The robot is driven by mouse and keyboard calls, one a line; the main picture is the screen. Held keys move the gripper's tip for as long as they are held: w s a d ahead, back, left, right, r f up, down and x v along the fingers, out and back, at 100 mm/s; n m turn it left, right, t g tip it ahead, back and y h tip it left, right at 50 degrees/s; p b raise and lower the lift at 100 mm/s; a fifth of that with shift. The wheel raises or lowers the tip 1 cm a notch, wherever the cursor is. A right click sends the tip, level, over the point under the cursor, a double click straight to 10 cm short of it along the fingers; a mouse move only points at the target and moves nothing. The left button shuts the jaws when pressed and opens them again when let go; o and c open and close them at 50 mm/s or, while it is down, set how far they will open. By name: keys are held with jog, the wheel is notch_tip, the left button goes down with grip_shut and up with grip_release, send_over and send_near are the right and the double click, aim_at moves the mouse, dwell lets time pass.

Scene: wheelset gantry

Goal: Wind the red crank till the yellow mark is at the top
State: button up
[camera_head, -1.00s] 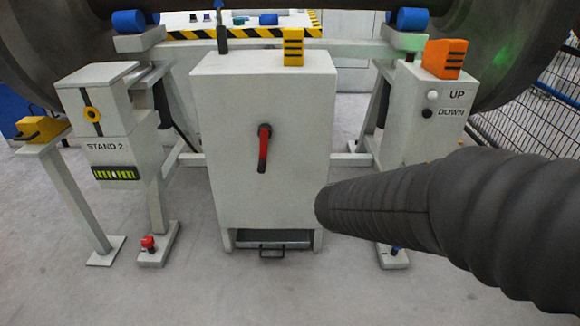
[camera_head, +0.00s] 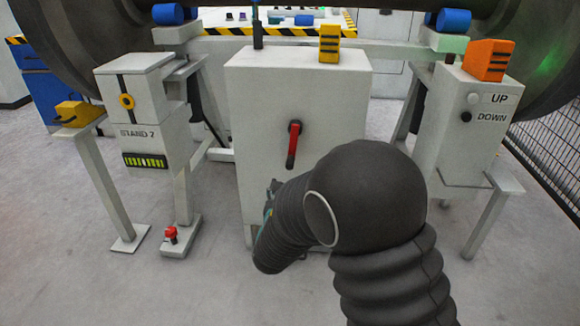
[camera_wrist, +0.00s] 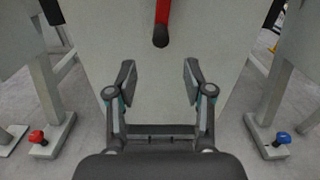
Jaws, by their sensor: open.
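The red crank (camera_head: 293,146) is on the front face of the grey cabinet (camera_head: 250,110). Its red arm hangs down from a dark hub, leaning very slightly left at the bottom. In the wrist view the red crank (camera_wrist: 161,14) shows at the top, ending in a dark knob (camera_wrist: 160,37). My gripper (camera_wrist: 159,73) is open and empty, its fingers apart, below the knob and not touching it. In the head view my gripper is mostly hidden behind my arm, low in front of the cabinet. I see no yellow mark on the crank.
An orange block (camera_head: 488,60) sits on the right stand with UP and DOWN buttons. A yellow block (camera_head: 329,43) stands on the cabinet. A red knob (camera_head: 171,233) and a blue knob (camera_wrist: 282,138) are low on the stand feet. Floor is clear in front.

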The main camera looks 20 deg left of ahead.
send_near(293, 145)
jog(key=w+f, duration=0.1)
jog(key=w+a+f, duration=0.1)
jog(key=w, duration=0.1)
jog(key=w+f, duration=0.2)
jog(key=shift+a+f, duration=0.15)
jog(key=shift+a, duration=0.15)
grip_shut()
